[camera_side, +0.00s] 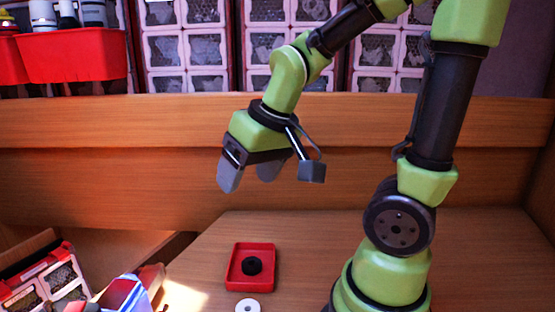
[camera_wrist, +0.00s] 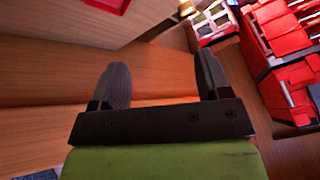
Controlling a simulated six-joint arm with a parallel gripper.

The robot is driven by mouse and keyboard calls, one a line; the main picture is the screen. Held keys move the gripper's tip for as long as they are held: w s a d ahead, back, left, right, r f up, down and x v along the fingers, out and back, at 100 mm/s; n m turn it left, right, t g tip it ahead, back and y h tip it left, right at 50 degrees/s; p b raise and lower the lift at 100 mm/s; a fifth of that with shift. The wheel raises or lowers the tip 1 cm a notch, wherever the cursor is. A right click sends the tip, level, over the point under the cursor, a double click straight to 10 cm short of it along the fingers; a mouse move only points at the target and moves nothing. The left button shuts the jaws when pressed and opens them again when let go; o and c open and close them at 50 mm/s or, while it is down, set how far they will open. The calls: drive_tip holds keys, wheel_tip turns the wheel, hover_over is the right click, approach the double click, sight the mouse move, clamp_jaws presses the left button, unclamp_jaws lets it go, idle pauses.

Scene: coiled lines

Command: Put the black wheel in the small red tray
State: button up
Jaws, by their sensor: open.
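The small red tray (camera_side: 239,285) lies on the wooden table in the side view, near the bottom centre. The black wheel (camera_side: 252,265) is inside the tray, lying flat towards its middle, with red tray floor showing around it. My gripper (camera_side: 247,180) is raised well above the table, over and slightly behind the tray in the picture. Its two grey fingers are apart with nothing between them. The gripper (camera_wrist: 160,85) also shows open and empty in the wrist view. The tray and wheel are not visible in the wrist view.
A white wheel or ring (camera_side: 248,305) lies on the table just below the tray in the side view. Boxes with red parts (camera_side: 50,280) crowd the lower left. Red bins (camera_side: 72,55) and drawers (camera_side: 190,48) stand behind the wooden ledge.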

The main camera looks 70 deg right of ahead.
drive_tip(key=s+a+r+t+y, duration=0.2)
drive_tip(key=s+a+r, duration=0.3)
drive_tip(key=s, duration=0.2)
drive_tip(key=shift+r, duration=0.2)
